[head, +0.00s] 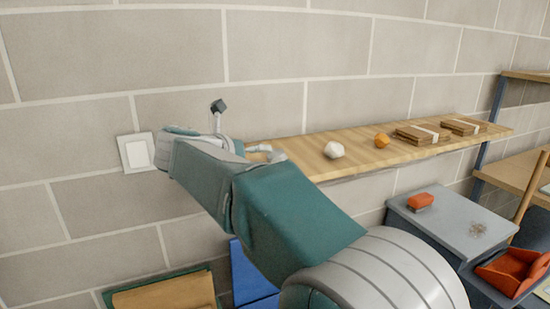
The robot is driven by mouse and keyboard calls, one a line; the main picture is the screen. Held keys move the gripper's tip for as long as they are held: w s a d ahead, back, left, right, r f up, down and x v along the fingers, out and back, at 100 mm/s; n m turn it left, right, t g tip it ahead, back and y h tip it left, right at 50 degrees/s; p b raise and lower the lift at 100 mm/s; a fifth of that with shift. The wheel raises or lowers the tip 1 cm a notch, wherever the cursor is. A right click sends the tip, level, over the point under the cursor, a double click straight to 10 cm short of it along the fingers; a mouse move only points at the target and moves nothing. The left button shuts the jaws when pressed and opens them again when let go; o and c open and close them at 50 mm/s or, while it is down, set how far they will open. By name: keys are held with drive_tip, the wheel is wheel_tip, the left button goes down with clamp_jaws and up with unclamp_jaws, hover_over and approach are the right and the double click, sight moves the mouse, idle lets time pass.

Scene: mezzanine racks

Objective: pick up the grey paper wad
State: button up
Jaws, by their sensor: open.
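A pale, off-white to grey crumpled wad (334,150) lies on the wooden wall shelf (356,163), near its front edge; it looks like the grey paper wad. My gripper (241,129) is at the shelf's left end, left of the wad and apart from it. Its fingers are spread, one with a dark tip pointing up and one low over the shelf. My own arm hides part of the gripper and the shelf's left end. I see nothing held between the fingers.
An orange wad (381,140) lies right of the pale one, then flat brown cardboard stacks (422,134). A grey-topped cabinet (455,225) with a red-orange object (420,201) stands below right. A red dustpan-like scoop (509,270) is beside it. A white switch plate (137,153) is on the block wall.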

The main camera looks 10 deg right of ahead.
sight(269, 156)
drive_tip(key=x, duration=0.3)
drive_tip(key=shift+w+d, duration=0.1)
drive_tip(key=shift+d, duration=0.1)
drive_tip(key=shift+w+f, duration=0.2)
drive_tip(key=shift+w, duration=0.05)
drive_tip(key=shift+w+a+f, duration=0.15)
drive_tip(key=shift+w+a, duration=0.1)
drive_tip(key=shift+a, duration=0.15)
drive_tip(key=shift+w+d+f, duration=0.2)
drive_tip(key=d, duration=0.1)
drive_tip(key=w+d+f, duration=0.1)
drive_tip(key=d, duration=0.1)
drive_tip(key=w+d, duration=0.1)
drive_tip(key=shift+d+f, duration=0.15)
drive_tip(key=shift+d, duration=0.25)
drive_tip(key=shift+a, duration=0.7)
drive_tip(key=c, duration=0.8)
